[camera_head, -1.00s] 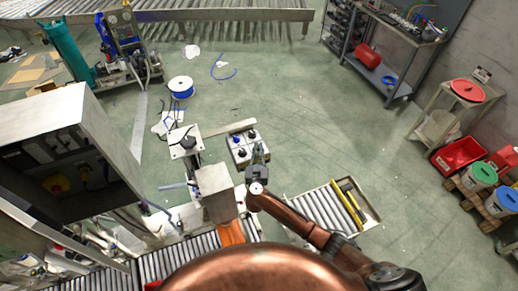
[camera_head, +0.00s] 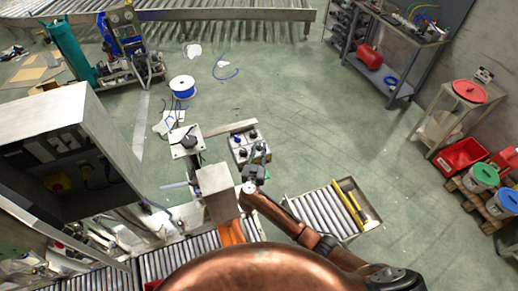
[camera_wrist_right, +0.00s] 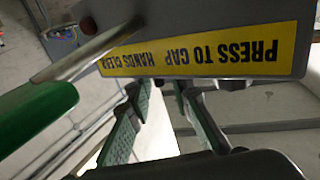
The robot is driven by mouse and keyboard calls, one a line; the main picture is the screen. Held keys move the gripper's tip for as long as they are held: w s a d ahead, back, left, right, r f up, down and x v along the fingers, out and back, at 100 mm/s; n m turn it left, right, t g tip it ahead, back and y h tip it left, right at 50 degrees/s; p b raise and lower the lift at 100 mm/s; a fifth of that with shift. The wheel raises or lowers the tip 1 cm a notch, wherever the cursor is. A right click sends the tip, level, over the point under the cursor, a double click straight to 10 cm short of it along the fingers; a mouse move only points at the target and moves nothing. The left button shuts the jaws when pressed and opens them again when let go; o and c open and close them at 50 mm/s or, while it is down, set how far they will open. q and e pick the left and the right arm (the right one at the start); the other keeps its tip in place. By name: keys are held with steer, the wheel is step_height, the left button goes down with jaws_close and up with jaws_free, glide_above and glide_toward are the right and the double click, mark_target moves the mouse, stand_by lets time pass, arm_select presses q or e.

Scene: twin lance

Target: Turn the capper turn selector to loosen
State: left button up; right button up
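A pale control box (camera_head: 240,143) with several dark knobs or buttons on top stands near the middle of the head view. I cannot tell which of them is the turn selector. My right gripper (camera_head: 257,161) is at the box's near right edge and covers part of it. In the right wrist view the gripper (camera_wrist_right: 160,92) is open, its green-padded fingers apart with nothing between them. A yellow label (camera_wrist_right: 215,50) reading "PRESS TO CAP HANDS CLEAR" lies upside down just beyond the fingertips. My left gripper is not in view.
A pale post plate with a dark knob (camera_head: 189,141) stands left of the box. A grey cabinet (camera_head: 60,135) is at the left. A roller section (camera_head: 320,213) lies right of my arm. A blue-and-white spool (camera_head: 182,86) is on the floor.

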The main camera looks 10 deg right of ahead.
steer(key=shift+o, duration=0.4)
steer(key=shift+s+a, duration=0.15)
steer(key=shift+s, duration=0.1)
steer(key=v, duration=1.1)
steer(key=shift+s, duration=0.25)
steer(key=shift+r, duration=0.1)
